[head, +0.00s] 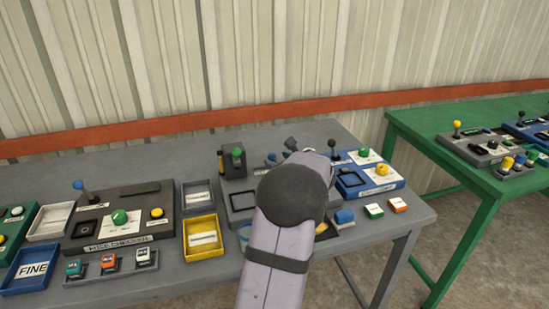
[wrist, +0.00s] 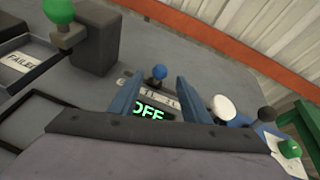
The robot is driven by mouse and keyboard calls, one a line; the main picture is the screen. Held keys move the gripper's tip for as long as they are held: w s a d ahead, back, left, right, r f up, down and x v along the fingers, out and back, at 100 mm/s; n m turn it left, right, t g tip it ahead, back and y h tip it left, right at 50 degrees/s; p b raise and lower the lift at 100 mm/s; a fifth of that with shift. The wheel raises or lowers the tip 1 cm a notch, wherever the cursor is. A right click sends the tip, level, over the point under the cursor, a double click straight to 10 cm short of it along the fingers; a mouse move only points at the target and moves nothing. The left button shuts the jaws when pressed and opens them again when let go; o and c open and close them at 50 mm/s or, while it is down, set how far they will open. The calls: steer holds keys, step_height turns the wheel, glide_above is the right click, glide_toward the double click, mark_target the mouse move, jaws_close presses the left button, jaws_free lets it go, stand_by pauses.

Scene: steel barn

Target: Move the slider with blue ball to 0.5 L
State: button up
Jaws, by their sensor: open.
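The slider's blue ball (wrist: 159,72) shows in the wrist view, upright on a grey device top. A pale scale strip (wrist: 148,89) with small marks lies just in front of it; I cannot read the slider's exact setting. I cannot tell how far the fingertips are from the ball. In the head view my arm hides most of the device.
A white round knob (wrist: 223,108) is close to the right finger. A blue control box (head: 370,178) stands right of my arm, a yellow tray (head: 203,238) left.

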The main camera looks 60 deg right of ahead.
steer(key=shift+x, duration=1.9)
